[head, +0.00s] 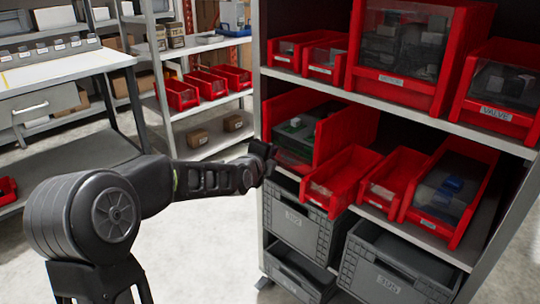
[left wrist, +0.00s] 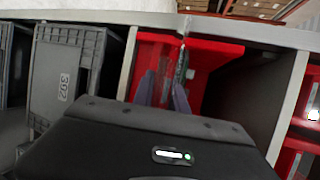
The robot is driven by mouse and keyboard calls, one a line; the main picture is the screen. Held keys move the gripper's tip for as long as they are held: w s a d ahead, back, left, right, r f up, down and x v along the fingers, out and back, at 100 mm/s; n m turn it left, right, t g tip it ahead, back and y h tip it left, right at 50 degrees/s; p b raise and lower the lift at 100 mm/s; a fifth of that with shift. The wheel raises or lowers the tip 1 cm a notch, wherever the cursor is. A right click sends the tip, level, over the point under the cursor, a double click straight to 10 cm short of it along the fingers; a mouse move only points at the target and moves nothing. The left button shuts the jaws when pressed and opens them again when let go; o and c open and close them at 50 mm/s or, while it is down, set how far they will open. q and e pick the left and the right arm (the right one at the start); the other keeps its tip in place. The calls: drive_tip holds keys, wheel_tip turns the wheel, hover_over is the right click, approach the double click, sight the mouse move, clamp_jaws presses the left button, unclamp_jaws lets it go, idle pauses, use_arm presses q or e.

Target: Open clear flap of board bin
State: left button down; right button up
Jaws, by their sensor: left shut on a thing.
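The board bin (head: 345,133) is a large red bin at the left end of the middle shelf, with green boards (head: 298,128) inside. Its clear flap (head: 292,157) is hard to make out at the front. My left gripper (head: 264,152) is at the bin's front left edge. In the left wrist view the two fingers (left wrist: 166,90) reach to the red bin (left wrist: 215,58) and are shut on a thin edge, which looks like the flap. The gripper body hides the lower part of the bin there. My right gripper is not in view.
Smaller red bins (head: 338,181) stand right of the board bin. Grey crates (head: 300,222) sit below; one shows in the left wrist view (left wrist: 66,75). The shelf upright (head: 257,70) is close to my left gripper. Floor at the left is clear.

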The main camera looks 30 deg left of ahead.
use_arm(q)
drive_tip(key=shift+w+r, duration=0.15)
drive_tip(key=shift+r, duration=0.25)
drive_tip(key=c, duration=1.4)
unclamp_jaws()
drive_tip(key=shift+f, duration=0.1)
drive_tip(key=p+v, duration=0.4)
drive_tip(key=v, duration=0.5)
drive_tip(key=shift+f, duration=0.1)
